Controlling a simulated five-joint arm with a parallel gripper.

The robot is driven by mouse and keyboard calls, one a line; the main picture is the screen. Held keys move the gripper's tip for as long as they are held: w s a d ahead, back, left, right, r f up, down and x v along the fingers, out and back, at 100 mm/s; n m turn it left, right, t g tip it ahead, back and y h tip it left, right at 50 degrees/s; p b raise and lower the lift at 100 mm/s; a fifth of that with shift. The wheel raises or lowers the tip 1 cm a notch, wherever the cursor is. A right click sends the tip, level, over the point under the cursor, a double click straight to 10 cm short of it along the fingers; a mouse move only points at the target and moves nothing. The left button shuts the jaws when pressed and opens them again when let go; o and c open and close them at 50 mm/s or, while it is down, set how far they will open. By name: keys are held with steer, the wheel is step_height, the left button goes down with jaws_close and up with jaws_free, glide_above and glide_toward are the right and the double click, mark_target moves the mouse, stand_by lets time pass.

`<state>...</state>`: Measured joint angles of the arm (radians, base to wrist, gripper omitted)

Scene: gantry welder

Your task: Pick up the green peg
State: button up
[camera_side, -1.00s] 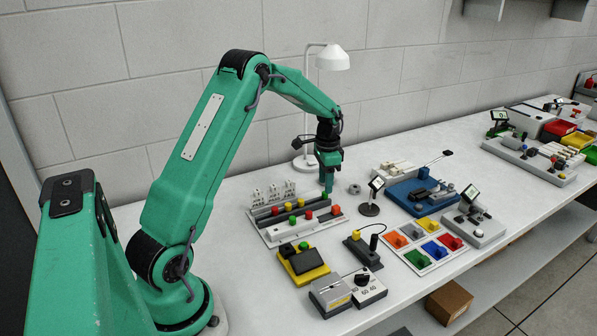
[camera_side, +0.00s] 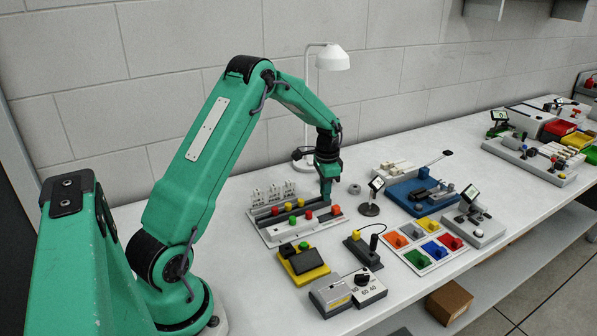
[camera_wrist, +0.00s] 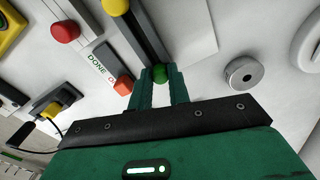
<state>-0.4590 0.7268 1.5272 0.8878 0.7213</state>
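The green peg (camera_wrist: 160,74) shows as a round green top in the wrist view, at the end of a dark grooved rail on the sorting board (camera_side: 262,232). My gripper (camera_wrist: 161,77) points down over this rail, with one green finger on each side of the peg. The fingers stand apart with a narrow gap, and the peg's top sits in that gap near the fingertips. I see no clear grip on it. In the side view, the gripper (camera_side: 326,190) is at the board's back right end and hides most of the peg.
A yellow peg (camera_wrist: 115,6) sits farther along the rail; a red peg (camera_wrist: 65,31) and an orange-red peg (camera_wrist: 124,85) are nearby. A metal ring (camera_wrist: 243,74) lies right of the gripper. A small display on a round stand (camera_side: 371,208) stands right of the board.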

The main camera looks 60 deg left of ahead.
jaws_close()
steer(key=shift+r, duration=0.5)
step_height(320, 180, up, 3)
steer(key=shift+r, duration=0.1)
steer(key=s+d+r, duration=0.1)
steer(key=d+r, duration=0.5)
steer(key=d, duration=0.5)
steer(key=shift+d+r, duration=0.35)
steer(key=shift+r, duration=0.05)
